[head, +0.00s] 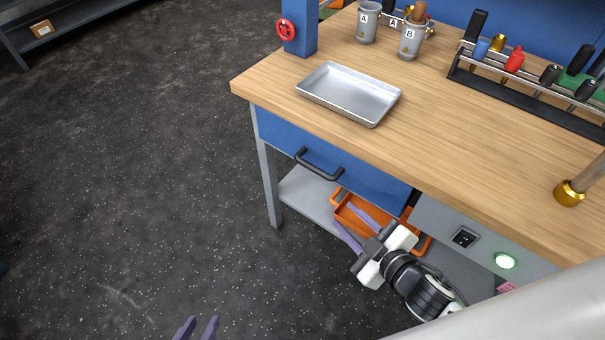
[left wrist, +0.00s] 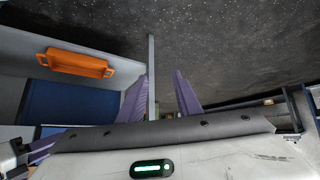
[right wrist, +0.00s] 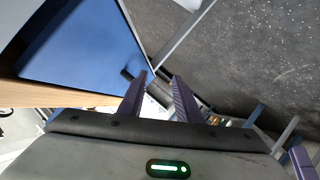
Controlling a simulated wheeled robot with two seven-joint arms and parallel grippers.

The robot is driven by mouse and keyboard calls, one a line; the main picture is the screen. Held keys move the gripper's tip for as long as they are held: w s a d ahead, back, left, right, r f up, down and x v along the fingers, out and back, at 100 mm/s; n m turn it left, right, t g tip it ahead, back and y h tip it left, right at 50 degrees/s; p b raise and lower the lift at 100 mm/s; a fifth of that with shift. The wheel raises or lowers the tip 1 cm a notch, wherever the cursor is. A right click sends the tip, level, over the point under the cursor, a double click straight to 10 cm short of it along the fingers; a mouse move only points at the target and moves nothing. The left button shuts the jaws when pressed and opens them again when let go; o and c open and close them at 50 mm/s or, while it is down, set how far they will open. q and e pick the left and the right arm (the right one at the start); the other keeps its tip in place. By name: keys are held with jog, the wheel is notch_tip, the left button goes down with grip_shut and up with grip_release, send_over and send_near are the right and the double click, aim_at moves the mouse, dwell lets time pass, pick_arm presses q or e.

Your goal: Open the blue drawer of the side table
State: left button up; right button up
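The blue drawer (head: 350,172) sits under the left part of the wooden tabletop and appears closed. Its black bar handle (head: 318,166) is on the front. In the right wrist view the blue front (right wrist: 85,42) fills the upper left, and a dark bar, apparently the handle (right wrist: 127,74), lies by the left fingertip. My right gripper (head: 343,215) is open and empty, below and in front of the drawer, apart from the handle in the head view. My left gripper (head: 202,321) is open and empty over the floor at the bottom; its fingers also show in the left wrist view (left wrist: 163,80).
An orange bin (head: 353,218) stands on the lower shelf (head: 303,200), behind my right gripper. A metal tray (head: 350,92), two labelled cups and a tool rack (head: 530,88) stand on the tabletop (head: 440,135). The dark floor (head: 130,180) left of the table is clear.

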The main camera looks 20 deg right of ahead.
aim_at(320, 174)
jog(key=w+a+n, duration=0.1)
jog(key=w+n, duration=0.1)
jog(key=w, duration=0.2)
jog(key=w+a+r+n+t+y, duration=0.1)
jog(key=w+n, duration=0.1)
jog(key=w, duration=0.3)
jog(key=w+a+r+n+y+b, duration=0.1)
jog(key=w, duration=0.4)
jog(key=shift+a+r+n+t, duration=0.1)
jog(key=shift+a+n+t, duration=0.2)
jog(key=shift+a+n, duration=0.1)
grip_shut()
